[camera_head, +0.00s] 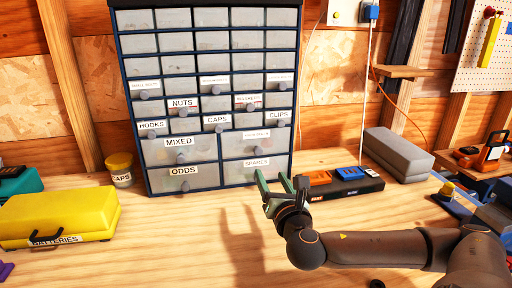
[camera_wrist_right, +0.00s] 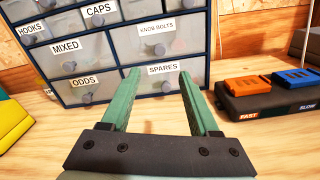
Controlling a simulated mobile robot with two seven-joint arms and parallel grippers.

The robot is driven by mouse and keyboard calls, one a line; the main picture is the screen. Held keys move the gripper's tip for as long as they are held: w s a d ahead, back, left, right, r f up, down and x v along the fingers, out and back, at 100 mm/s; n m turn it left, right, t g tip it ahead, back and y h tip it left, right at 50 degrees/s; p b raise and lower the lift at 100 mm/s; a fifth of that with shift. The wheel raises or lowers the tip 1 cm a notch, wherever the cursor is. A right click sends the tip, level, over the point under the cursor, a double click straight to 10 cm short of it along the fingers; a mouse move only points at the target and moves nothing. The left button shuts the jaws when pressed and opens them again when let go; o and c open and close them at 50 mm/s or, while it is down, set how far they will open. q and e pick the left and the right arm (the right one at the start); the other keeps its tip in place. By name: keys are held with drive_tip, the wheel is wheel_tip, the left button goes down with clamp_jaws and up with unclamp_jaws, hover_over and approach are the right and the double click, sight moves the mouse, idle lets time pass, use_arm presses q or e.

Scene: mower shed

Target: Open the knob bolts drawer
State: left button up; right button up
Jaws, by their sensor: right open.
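The knob bolts drawer (camera_head: 236,147) is a wide, clear-fronted drawer on the right of the dark blue drawer cabinet (camera_head: 221,188), just above the spares drawer. It looks shut. In the right wrist view its label reads KNOB BOLTS (camera_wrist_right: 157,30), with a round grey knob (camera_wrist_right: 159,49) below the label. My right gripper (camera_head: 272,181) has green fingers and is open and empty, in front of the cabinet's lower right. In the right wrist view its fingertips (camera_wrist_right: 159,74) appear around the SPARES label, below the knob bolts knob. My left gripper is not in view.
A dark charger block (camera_head: 343,189) with orange and blue units lies right of my gripper, a grey box (camera_head: 397,155) behind it. A yellow batteries case (camera_head: 60,216) and yellow-lidded caps jar (camera_head: 121,170) stand left. The bench before the cabinet is clear.

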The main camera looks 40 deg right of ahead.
sight(259, 152)
drive_tip(key=p+x, duration=0.1)
drive_tip(key=x, duration=1.1)
drive_tip(key=shift+w+d, duration=0.15)
drive_tip(key=shift+w, duration=0.1)
clamp_jaws()
idle(1.1)
